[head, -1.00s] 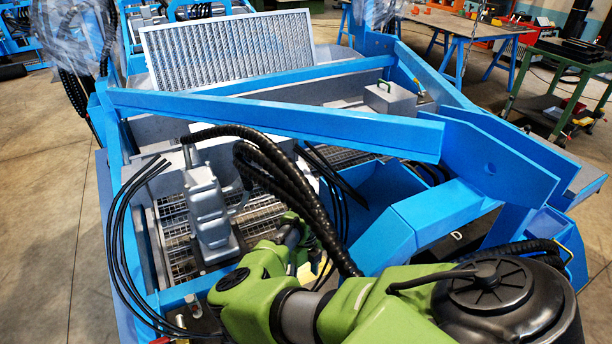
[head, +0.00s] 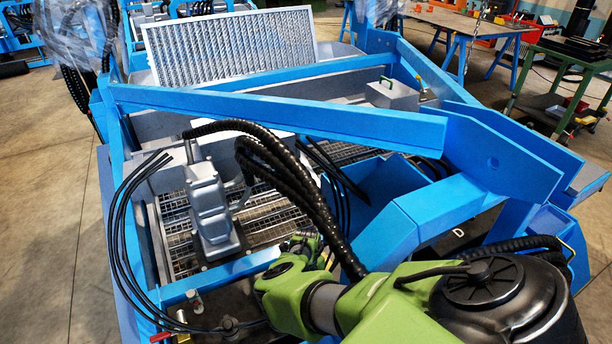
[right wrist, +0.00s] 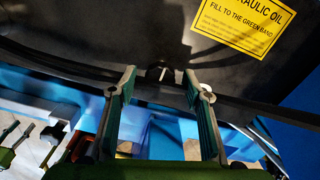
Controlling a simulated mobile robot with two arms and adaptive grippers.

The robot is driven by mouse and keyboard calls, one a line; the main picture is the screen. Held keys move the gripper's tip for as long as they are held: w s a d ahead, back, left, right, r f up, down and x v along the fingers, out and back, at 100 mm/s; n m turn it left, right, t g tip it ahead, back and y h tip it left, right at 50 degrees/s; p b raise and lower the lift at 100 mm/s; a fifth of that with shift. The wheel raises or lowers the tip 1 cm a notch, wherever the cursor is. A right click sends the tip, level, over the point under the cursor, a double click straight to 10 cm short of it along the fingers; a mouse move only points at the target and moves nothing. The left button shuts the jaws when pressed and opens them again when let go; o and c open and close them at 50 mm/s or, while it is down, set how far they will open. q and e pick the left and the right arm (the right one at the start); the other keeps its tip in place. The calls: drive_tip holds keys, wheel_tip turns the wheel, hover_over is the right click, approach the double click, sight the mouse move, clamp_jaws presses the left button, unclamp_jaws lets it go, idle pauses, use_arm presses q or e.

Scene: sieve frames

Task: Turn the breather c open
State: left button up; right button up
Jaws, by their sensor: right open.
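In the right wrist view my right gripper (right wrist: 160,78) is open, with one finger on each side. A small black knob (right wrist: 153,71) with a white mark shows between the fingertips, on or against a dark tank wall (right wrist: 110,35). I see no letter on the knob, so I cannot tell if it is breather c. The fingers appear apart from it. In the head view my green right arm reaches in from the lower right, and its fingers cannot be made out. My left gripper is not in view.
A yellow hydraulic oil label (right wrist: 243,22) is on the tank. Dark hoses cross below the knob. In the head view a blue frame beam (head: 280,118), black hoses (head: 285,175) and a grey motor block (head: 208,205) crowd the arm. A small red-handled valve (head: 162,336) sits lower left.

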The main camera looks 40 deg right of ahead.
drive_tip(key=c, duration=1.1)
